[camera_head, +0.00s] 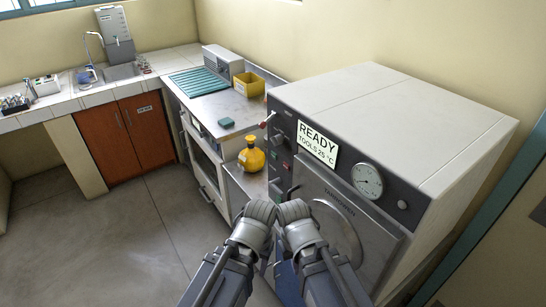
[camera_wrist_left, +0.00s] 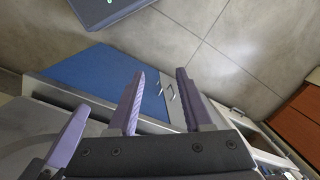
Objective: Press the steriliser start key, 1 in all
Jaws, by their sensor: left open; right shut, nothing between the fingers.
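The steriliser (camera_head: 390,110) is a white box with a dark grey front panel at the right of the head view. Its display (camera_head: 318,143) reads READY, TOOLS 25 °C. Small controls (camera_head: 277,140) sit left of the display, some red or green; which one is the start key I cannot tell. My right gripper (camera_head: 293,211) is shut and empty, in front of the panel's lower left. My left gripper (camera_head: 260,210) is close beside it; its two purple fingers stand apart and empty in the left wrist view (camera_wrist_left: 160,76).
A pressure gauge (camera_head: 367,181) and round door (camera_head: 335,225) are on the steriliser front. A yellow flask (camera_head: 251,156) stands left of it. A yellow bin (camera_head: 249,84) and green rack (camera_head: 199,82) are on the counter behind. Open floor (camera_head: 130,235) lies left.

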